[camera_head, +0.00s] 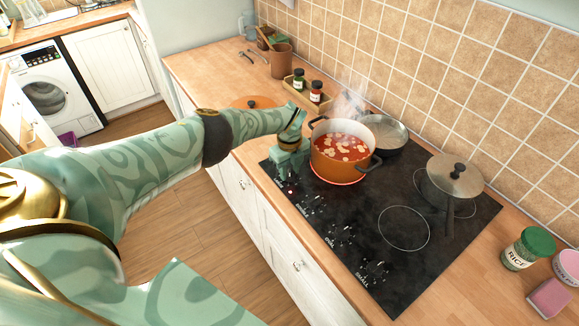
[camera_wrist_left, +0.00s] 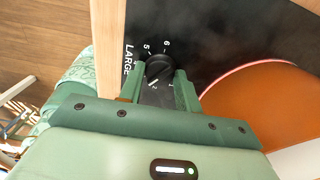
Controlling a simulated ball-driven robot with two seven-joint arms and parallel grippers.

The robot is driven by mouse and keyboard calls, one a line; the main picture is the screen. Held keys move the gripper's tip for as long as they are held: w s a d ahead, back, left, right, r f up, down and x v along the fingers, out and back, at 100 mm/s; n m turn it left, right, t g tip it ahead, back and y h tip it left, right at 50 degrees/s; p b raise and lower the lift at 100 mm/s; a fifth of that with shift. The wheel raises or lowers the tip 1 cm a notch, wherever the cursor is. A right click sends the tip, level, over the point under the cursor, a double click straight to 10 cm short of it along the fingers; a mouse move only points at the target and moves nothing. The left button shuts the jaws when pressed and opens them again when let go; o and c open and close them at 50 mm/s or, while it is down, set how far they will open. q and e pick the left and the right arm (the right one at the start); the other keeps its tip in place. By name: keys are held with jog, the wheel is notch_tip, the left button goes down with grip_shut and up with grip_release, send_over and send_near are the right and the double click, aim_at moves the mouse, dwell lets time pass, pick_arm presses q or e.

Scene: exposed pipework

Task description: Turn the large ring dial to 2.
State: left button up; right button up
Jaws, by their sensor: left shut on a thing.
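The large ring dial (camera_wrist_left: 160,68) is a dark round knob on the black cooktop, beside the printed word LARGE in the left wrist view. My left gripper (camera_wrist_left: 158,88) is shut on the dial, one finger on each side. In the head view my left gripper (camera_head: 286,172) is down at the cooktop's front left corner, left of the orange pot, and hides the dial. My right gripper is not in view.
The orange pot (camera_head: 327,159) of steaming red soup stands on a glowing red burner close to my gripper. A pan (camera_head: 384,136) and a lidded pot (camera_head: 451,180) stand behind and right on the cooktop (camera_head: 372,205). Spice jars (camera_head: 316,91) stand behind.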

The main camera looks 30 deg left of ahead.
aim_at(290, 171)
pick_arm(q)
jog(key=n, duration=0.3)
jog(key=shift+r+n+p, duration=0.15)
jog(key=shift+n+p, duration=0.15)
jog(key=shift+p, duration=0.1)
jog(key=shift+n, duration=1.9)
jog(key=shift+a, duration=0.1)
jog(key=o, duration=1)
jog(key=shift+c, duration=0.2)
notch_tip(290, 171, up, 16)
jog(key=p, duration=1.5)
